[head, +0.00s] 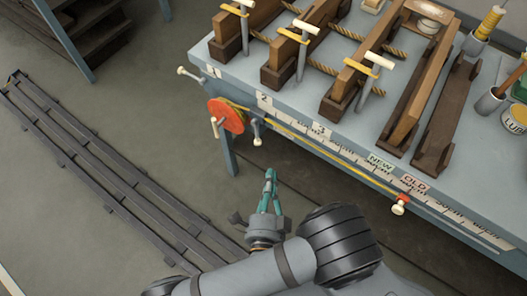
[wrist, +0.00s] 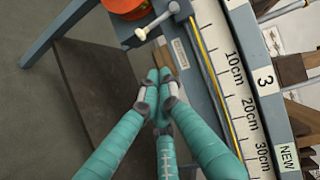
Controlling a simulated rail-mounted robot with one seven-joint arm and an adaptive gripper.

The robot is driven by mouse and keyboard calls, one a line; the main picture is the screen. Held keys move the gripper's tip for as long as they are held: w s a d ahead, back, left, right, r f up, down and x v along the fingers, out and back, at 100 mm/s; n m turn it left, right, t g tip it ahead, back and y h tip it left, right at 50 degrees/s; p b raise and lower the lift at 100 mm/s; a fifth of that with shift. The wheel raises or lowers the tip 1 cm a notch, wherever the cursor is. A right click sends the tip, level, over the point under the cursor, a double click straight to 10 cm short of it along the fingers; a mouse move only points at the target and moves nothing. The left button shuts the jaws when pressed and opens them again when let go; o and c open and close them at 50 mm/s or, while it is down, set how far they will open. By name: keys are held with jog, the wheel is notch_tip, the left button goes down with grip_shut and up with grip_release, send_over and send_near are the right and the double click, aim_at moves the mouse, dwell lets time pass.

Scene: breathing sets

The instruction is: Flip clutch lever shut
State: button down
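A short metal lever with a pale knob (head: 256,138) hangs from the bench's front edge, just right of the orange wheel; it looks like the clutch lever. In the wrist view the lever (wrist: 156,24) slants from its pivot at the bench edge down-left to its knob. My gripper (head: 269,177) has teal fingers and is below the lever in the head view, apart from it. In the wrist view the fingertips (wrist: 159,76) are drawn together with nothing visible between them, below the knob in the picture.
The orange wheel (head: 228,115) with a pale crank handle stands out from the bench (head: 300,112). A yellow line and ruler run along the front edge to a red slider (head: 402,199). Wooden clamps fill the bench top. A dark rail (head: 110,170) lies on the floor at left.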

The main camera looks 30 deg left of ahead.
aim_at(257, 134)
jog(key=w+a+f, duration=0.2)
jog(key=w+a, duration=0.4)
jog(key=w, duration=0.1)
jog(key=shift+w+a+p, duration=0.2)
jog(key=shift+p, duration=0.2)
